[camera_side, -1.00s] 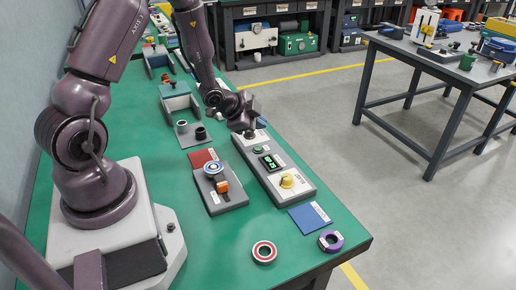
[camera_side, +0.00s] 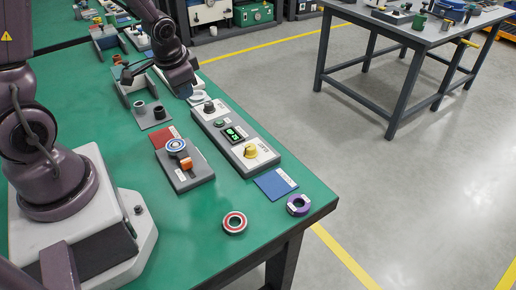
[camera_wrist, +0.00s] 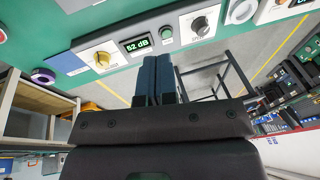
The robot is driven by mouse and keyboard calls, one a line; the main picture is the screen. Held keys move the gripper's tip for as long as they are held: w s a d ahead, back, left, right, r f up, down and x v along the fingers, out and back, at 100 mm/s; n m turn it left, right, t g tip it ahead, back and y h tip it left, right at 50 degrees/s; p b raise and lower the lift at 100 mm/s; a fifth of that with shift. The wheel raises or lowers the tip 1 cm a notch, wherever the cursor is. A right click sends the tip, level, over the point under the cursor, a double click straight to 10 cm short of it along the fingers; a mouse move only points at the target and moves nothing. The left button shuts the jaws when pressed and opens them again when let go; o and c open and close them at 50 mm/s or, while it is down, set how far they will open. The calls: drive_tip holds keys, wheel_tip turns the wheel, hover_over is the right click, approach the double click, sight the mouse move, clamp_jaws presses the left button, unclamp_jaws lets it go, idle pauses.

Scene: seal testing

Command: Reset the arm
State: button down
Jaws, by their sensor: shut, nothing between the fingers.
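My gripper (camera_side: 186,91) hangs over the green bench, just up and left of the far end of the grey control box (camera_side: 242,161) in the side view. Its blue fingers are shut together and hold nothing. In the wrist view the shut fingers (camera_wrist: 156,62) point up the picture towards the control box (camera_wrist: 75,50). The box carries a black knob (camera_side: 209,107), a green button (camera_side: 219,123), a lit dB display (camera_side: 233,134) and a yellow knob (camera_side: 250,151). The gripper looks clear of the box.
A grey fixture (camera_side: 190,178) with a blue-and-white ring and an orange clamp stands beside the box. A red-black ring (camera_side: 234,222), a purple ring (camera_side: 298,205), a blue pad (camera_side: 275,184) and a red pad (camera_side: 165,137) lie nearby. Two small cups stand on a grey plate (camera_side: 152,118).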

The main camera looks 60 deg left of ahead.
drive_tip(key=s+d+r+t+h, duration=0.1)
drive_tip(key=s+d+r, duration=0.3)
drive_tip(key=d+r, duration=0.3)
drive_tip(key=s+d+r+t+h, duration=0.1)
drive_tip(key=s+d+r, duration=0.4)
drive_tip(key=r, duration=0.6)
drive_tip(key=shift+s+d+r+t, duration=0.25)
drive_tip(key=shift+d+t, duration=0.35)
drive_tip(key=shift+d, duration=0.65)
